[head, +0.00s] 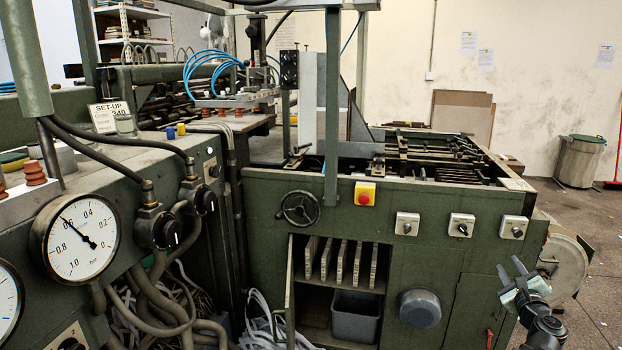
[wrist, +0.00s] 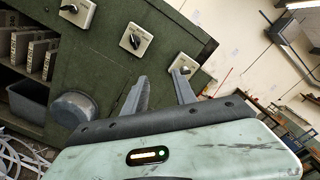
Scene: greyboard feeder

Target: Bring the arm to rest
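My gripper (head: 511,266) is at the lower right of the head view, in front of the right end of the green machine (head: 470,205). In the wrist view my gripper (wrist: 160,78) shows its two grey fingers spread apart, with nothing between them. The fingers point toward the machine's front panel, near a switch box (wrist: 183,67). I see no contact with the panel, though the exact distance is hard to tell.
The machine front carries several switch boxes (head: 461,225), a handwheel (head: 299,209) and a grey round bowl (head: 420,308). A gauge (head: 82,239) and hoses are on the left. A bin (head: 579,162) stands at the back right. Floor (head: 595,255) at right is mostly clear.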

